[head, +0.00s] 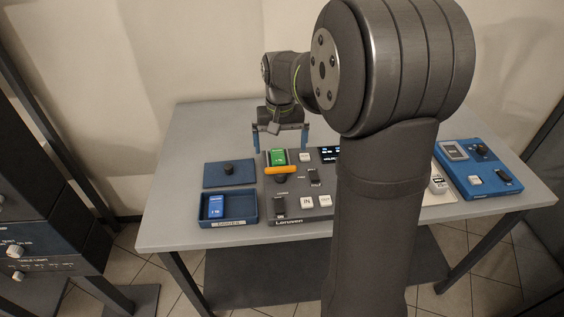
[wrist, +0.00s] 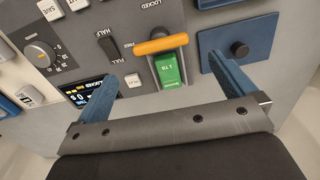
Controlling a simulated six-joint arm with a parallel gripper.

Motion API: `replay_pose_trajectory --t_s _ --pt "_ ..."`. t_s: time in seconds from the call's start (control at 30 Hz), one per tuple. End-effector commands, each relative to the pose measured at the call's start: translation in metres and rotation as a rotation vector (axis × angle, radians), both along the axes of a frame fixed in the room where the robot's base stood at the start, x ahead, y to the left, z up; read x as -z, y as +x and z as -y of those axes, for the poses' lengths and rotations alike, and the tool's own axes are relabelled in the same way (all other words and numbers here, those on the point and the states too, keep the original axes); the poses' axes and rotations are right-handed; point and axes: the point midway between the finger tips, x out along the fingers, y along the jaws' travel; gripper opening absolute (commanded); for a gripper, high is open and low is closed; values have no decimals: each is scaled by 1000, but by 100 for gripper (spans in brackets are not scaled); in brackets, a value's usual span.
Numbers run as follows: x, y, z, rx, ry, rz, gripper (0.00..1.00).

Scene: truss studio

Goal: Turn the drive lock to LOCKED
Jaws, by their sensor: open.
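The drive lock is an orange bar (head: 282,170) on the dark grey panel, lying crosswise at the near end of a green drive (head: 278,156). The wrist view also shows the orange bar (wrist: 160,43), with the word FREE beside its left end and LOCKED printed beyond it. The green drive (wrist: 168,70) sits in a slot against the bar. My gripper (head: 281,148) is open and empty above the back edge of the panel. In the wrist view, its blue fingers (wrist: 165,68) are spread on both sides of the drive, apart from the bar.
A blue tray (head: 229,221) holding a blue drive stands at front left, with a dark blue lid (head: 229,173) with a black knob behind it. Switches and white buttons (head: 306,202) crowd the panel beside the lock. A blue unit (head: 480,190) stands at right.

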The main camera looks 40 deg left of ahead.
Motion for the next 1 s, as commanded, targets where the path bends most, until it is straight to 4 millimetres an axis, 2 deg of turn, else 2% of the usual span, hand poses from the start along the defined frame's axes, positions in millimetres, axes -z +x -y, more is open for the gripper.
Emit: replay_pose_trajectory --t_s 0.1,0.33,0.5,0.8,1.0 --pt "27 0 1 0 -3 -3 100" --pt "64 0 0 0 -1 -1 100" --pt "75 0 0 0 0 0 100" --pt "77 0 0 0 0 0 100" --pt "77 0 0 0 0 0 61"
